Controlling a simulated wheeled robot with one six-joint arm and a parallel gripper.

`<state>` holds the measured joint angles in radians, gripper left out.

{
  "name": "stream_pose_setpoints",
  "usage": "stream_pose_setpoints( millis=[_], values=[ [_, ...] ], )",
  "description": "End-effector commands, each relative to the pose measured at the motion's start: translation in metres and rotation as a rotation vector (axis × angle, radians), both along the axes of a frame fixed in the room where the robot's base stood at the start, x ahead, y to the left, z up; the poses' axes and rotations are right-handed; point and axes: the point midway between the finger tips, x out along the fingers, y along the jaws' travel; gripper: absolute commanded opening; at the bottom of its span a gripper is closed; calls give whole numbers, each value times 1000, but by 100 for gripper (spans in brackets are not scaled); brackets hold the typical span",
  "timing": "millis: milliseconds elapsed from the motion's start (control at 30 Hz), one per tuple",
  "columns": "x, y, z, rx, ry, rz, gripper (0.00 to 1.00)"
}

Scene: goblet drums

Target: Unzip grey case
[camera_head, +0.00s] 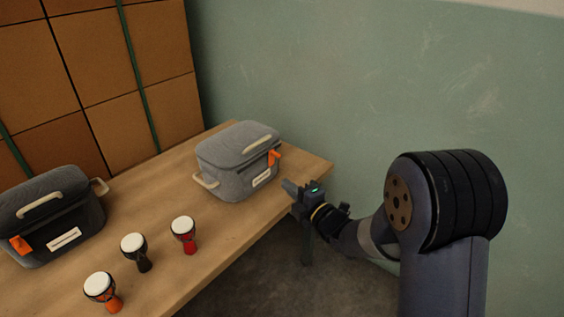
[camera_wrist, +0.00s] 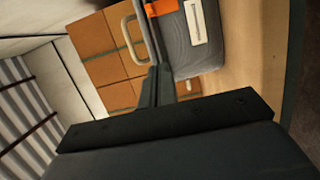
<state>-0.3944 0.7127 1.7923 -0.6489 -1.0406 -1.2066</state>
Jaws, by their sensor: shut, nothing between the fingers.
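The grey case (camera_head: 226,174) stands upright on the wooden table near its far right end, with its lid down. An orange zip pull (camera_head: 274,157) hangs at its right front corner, and a cream label is on its front. My gripper (camera_head: 290,187) is just right of and in front of the case, by the table's edge; it looks apart from the case. In the wrist view, the case (camera_wrist: 203,62) is at the top, the orange pull (camera_wrist: 160,7) is at the upper edge, and my gripper's fingers (camera_wrist: 155,75) are together and empty.
A darker case (camera_head: 55,208) with an orange pull stands at the table's left. Three goblet drums stand in front: an orange one (camera_head: 102,289), a black one (camera_head: 135,250) and a red one (camera_head: 184,234). The wooden table (camera_head: 220,232) has bare surface between the cases. A green wall is behind.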

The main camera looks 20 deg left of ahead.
Motion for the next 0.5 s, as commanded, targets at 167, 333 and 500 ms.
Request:
stream_pose_setpoints(
  millis=[167, 333, 500],
  values=[
    [12, 18, 0, 1, -1, 2, 0],
    [31, 43, 0, 1, 0, 1, 0],
    [49, 68, -1, 1, 2, 0, 0]
  ],
)
